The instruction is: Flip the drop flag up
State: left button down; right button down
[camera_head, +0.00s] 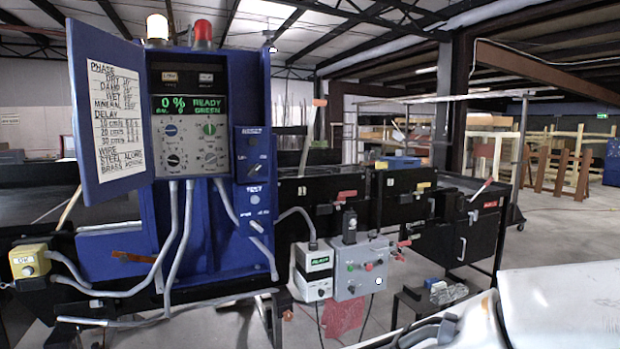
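I cannot tell for sure which part is the drop flag. One candidate is a thin upright stick with an orange tip (319,103), standing behind the conveyor to the right of the blue cabinet. Another is a tilted lever with a red handle (482,188) on the black conveyor end at the right. What seems to be my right gripper (432,332) shows as grey and dark parts at the bottom edge, beside a large pale arm link. It is well apart from both candidates, and its fingertips are not clear. My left gripper is not in view.
The blue detector cabinet (205,215) has its door open and a lit green display (188,105). A grey button box (357,268) and a white box (315,272) hang on the conveyor front. A yellow box (28,261) is at left. Grey cables loop before the cabinet.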

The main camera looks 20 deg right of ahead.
aim_at(316, 103)
jog(key=z, duration=0.8)
jog(key=i, duration=0.8)
jog(key=z, duration=0.55)
jog(key=i, duration=0.85)
jog(key=u, duration=1)
jog(key=i, duration=0.9)
jog(key=u, duration=0.85)
